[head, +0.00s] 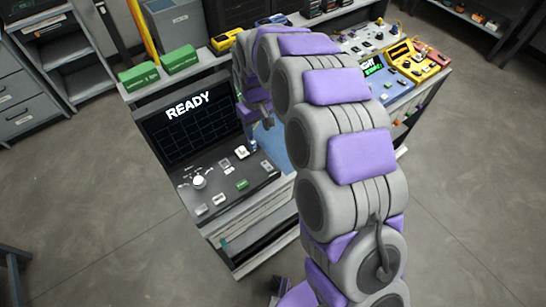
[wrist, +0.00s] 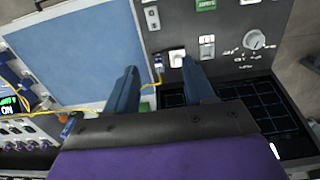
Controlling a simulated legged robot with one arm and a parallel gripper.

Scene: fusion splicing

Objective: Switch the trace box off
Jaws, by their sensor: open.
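The box with a dark gridded screen reading READY (head: 190,125), which looks like the trace box, stands at the left of the bench. Its sloped dark panel has a round knob (head: 198,181), a green button (head: 242,184) and several switches. In the wrist view, a white switch (wrist: 177,58) lies just beyond my fingertips, with a grey switch (wrist: 207,46) to its right. The knob (wrist: 254,39) is farther right. My gripper (wrist: 162,75) is open and empty, its fingers spread on either side below the white switch. I cannot tell whether it touches the panel.
A blue mat (wrist: 82,55) lies left of the box in the wrist view, with a yellow cable (wrist: 55,112) along its edge. Green boxes (head: 180,59) sit behind the screen.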

